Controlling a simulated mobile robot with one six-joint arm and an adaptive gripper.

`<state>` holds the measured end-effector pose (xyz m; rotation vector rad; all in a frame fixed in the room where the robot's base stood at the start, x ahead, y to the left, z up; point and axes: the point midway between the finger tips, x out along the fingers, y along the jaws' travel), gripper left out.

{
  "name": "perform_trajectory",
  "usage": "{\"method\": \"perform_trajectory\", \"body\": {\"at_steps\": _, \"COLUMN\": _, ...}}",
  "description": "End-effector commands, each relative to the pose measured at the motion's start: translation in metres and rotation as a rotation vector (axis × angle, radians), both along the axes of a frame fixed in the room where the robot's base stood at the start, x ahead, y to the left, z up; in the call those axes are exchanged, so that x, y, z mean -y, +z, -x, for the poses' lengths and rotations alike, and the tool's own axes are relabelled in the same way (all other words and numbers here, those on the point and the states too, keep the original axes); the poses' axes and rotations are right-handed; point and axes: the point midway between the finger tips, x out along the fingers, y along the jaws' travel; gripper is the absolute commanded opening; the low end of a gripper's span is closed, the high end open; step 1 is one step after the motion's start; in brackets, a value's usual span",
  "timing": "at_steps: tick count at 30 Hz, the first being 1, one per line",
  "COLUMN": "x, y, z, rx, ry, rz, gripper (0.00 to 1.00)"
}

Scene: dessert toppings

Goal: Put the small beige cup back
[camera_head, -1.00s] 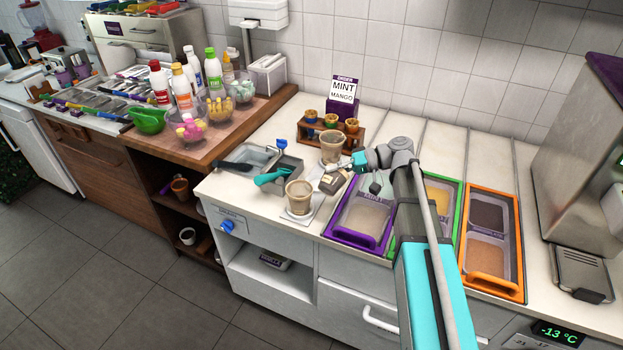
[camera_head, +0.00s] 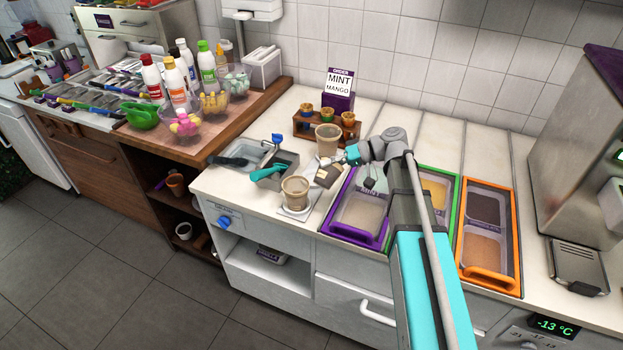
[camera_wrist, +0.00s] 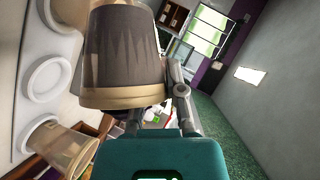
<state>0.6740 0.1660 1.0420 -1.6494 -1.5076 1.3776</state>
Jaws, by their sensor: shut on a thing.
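My gripper (camera_head: 351,154) is shut on a small beige cup (camera_head: 328,139) above the white counter, in front of the wooden rack. In the wrist view the held cup (camera_wrist: 125,55) is large and close, with a dark zigzag pattern inside and a tan rim. The gripper fingers (camera_wrist: 158,103) are partly hidden behind it. A second, similar cup (camera_head: 295,191) stands on a small white plate (camera_head: 292,212) near the counter's front edge. I cannot tell from the head view whether the held cup touches the counter.
The wooden rack (camera_head: 303,124) holds several small cups. Purple-framed (camera_head: 352,233) and orange-framed (camera_head: 488,283) tubs lie right. An order sign (camera_head: 339,84) stands behind.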

Motion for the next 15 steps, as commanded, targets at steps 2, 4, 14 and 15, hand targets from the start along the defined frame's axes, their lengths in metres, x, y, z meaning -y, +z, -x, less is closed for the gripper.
{"method": "perform_trajectory", "body": {"at_steps": 2, "x": -0.002, "y": 0.001, "z": 0.005, "rx": 0.066, "ry": 0.012, "rz": 0.032, "gripper": 0.0}}
{"method": "perform_trajectory", "body": {"at_steps": 4, "x": -0.004, "y": -0.001, "z": 0.007, "rx": 0.141, "ry": 0.025, "rz": 0.066, "gripper": 0.0}}
{"method": "perform_trajectory", "body": {"at_steps": 14, "x": -0.008, "y": -0.01, "z": 0.019, "rx": 0.594, "ry": 0.146, "rz": 0.236, "gripper": 0.0}}
{"method": "perform_trajectory", "body": {"at_steps": 15, "x": -0.008, "y": -0.01, "z": 0.02, "rx": 0.65, "ry": 0.164, "rz": 0.254, "gripper": 0.0}}
